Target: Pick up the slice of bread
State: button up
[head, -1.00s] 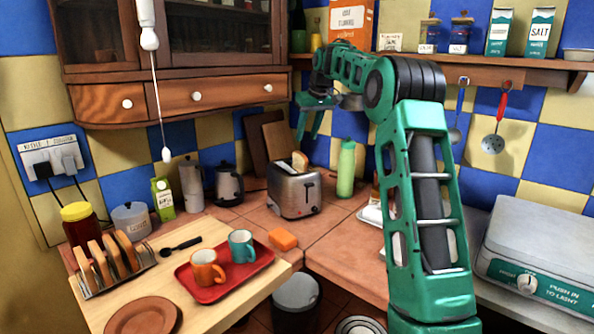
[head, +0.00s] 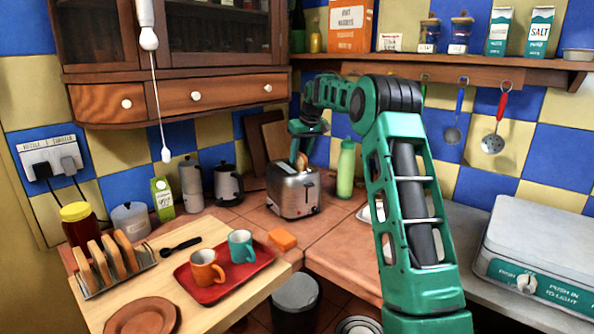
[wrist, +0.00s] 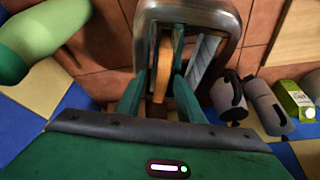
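The slice of bread (head: 302,161) stands upright in a slot of the metal toaster (head: 294,193), its top edge sticking out. In the wrist view the slice (wrist: 164,62) runs along one slot of the toaster (wrist: 228,22), and the other slot looks empty. My gripper (head: 298,150) is at the top of the toaster, pointing down. In the wrist view its two green fingers (wrist: 162,88) are apart, one on each side of the slice. A narrow gap shows between fingers and bread. The head view partly hides the slice behind my fingers.
A green bottle (head: 346,168) stands right of the toaster. An orange sponge (head: 282,239) lies in front. A red tray (head: 215,288) with two mugs and a toast rack (head: 113,266) are on the wooden board.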

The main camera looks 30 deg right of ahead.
grip_shut()
dwell(0.3)
